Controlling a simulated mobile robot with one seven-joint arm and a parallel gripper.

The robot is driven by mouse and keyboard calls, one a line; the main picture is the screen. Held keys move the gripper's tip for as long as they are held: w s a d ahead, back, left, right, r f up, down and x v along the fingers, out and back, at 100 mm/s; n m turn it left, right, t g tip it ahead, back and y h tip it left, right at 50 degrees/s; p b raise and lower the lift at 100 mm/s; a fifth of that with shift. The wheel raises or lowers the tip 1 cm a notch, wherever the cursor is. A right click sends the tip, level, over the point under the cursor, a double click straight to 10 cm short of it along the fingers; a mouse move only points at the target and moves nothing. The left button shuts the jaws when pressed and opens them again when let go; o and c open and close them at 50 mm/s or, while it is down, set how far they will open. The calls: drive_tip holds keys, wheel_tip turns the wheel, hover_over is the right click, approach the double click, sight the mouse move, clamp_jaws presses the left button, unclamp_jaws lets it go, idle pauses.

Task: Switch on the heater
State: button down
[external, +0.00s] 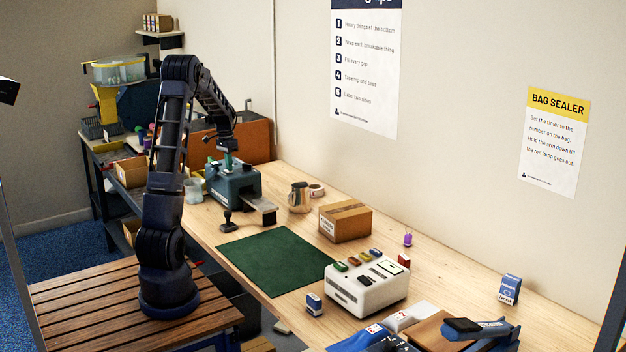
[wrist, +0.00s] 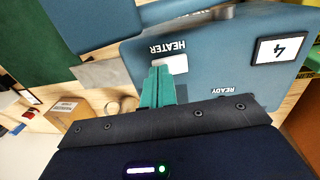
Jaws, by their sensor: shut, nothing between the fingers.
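The blue-grey machine (external: 230,188) stands on the bench near the far end, a metal plate sticking out of its front. In the wrist view, its panel (wrist: 215,65) carries an upside-down HEATER label (wrist: 168,48). A pale switch (wrist: 177,63) sits beside that label, partly hidden by my fingers; which way it is set I cannot tell. My gripper (wrist: 161,70) is shut and empty, its teal fingertips over or at the switch; contact is not clear. In the external view, my gripper (external: 227,160) is just above the machine's top.
The panel also has a "4" display (wrist: 281,49) and a READY marking. A dark green mat (external: 278,261) and a white box with coloured buttons (external: 366,286) lie nearer the front.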

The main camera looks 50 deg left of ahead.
drive_tip(key=shift+d+f+y, duration=0.1)
drive_tip(key=shift+f+y, duration=0.15)
drive_tip(key=shift+y, duration=0.05)
drive_tip(key=shift+a+r, duration=0.15)
drive_tip(key=shift+a, duration=0.65)
wheel_tip(320, 180, up, 14)
drive_tip(key=a, duration=0.2)
idle(0.5)
